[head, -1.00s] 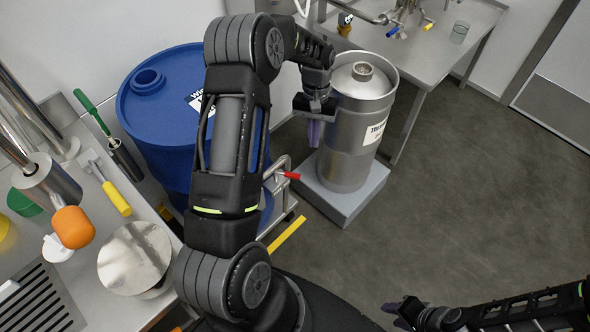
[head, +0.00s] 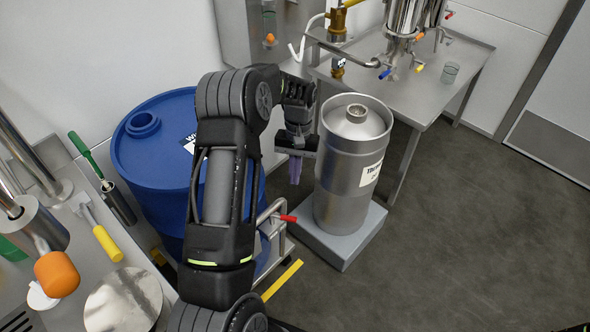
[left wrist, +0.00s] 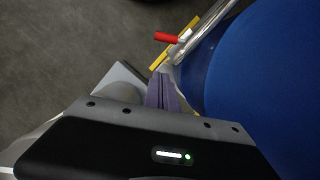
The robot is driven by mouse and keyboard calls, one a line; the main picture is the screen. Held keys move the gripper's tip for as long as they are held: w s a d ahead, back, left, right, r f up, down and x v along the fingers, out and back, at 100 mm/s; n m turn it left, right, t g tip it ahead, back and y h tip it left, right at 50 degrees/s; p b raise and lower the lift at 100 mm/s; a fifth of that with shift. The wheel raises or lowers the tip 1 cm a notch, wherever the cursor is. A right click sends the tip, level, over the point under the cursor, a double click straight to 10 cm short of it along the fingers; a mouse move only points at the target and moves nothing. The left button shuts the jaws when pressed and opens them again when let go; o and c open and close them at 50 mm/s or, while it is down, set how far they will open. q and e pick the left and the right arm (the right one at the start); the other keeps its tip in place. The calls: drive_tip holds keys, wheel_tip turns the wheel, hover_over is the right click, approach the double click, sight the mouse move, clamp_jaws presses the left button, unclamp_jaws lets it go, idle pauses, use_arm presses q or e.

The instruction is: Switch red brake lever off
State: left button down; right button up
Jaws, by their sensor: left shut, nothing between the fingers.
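The red brake lever (head: 288,218) sticks out to the right from the metal frame of the cart beside the blue drum. It also shows in the left wrist view (left wrist: 167,37), pointing left from a metal tube. My left gripper (head: 295,170) hangs above the lever, between the drum and the steel keg, apart from the lever. Its purple fingers are together and empty, and they show in the left wrist view (left wrist: 164,92) below the lever in the picture. My right gripper is out of view in both current frames.
The blue drum (head: 160,165) stands left of my gripper. The steel keg (head: 340,180) stands close on the right on a grey base (head: 345,240). A steel table (head: 440,80) with tanks is behind. A counter with tools is at the left. Floor at right is clear.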

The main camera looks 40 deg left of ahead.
sight(291, 218)
use_arm(q)
drive_tip(key=s+d+f, duration=0.2)
drive_tip(key=s+f, duration=0.2)
drive_tip(key=f, duration=0.3)
drive_tip(key=shift+s+d, duration=0.15)
drive_tip(key=shift+s, duration=0.2)
drive_tip(key=shift+s+d+m, duration=0.3)
drive_tip(key=shift+m, duration=0.4)
drive_tip(key=s+m, duration=0.1)
drive_tip(key=m, duration=0.1)
drive_tip(key=d+m+y, duration=0.1)
drive_tip(key=m, duration=0.1)
drive_tip(key=shift+s+d, duration=0.15)
drive_tip(key=shift+s, duration=0.25)
drive_tip(key=m, duration=0.1)
drive_tip(key=s+m, duration=0.1)
drive_tip(key=m+y, duration=0.1)
drive_tip(key=shift+s+d+m+p, duration=0.25)
drive_tip(key=shift+s+m+p, duration=0.05)
drive_tip(key=shift+s+p, duration=0.1)
drive_tip(key=shift+s+a+m+y, duration=0.1)
drive_tip(key=shift+s+m+y, duration=0.1)
drive_tip(key=shift+s+m, duration=0.45)
drive_tip(key=shift+s+m+y, duration=0.2)
drive_tip(key=shift+m, duration=0.85)
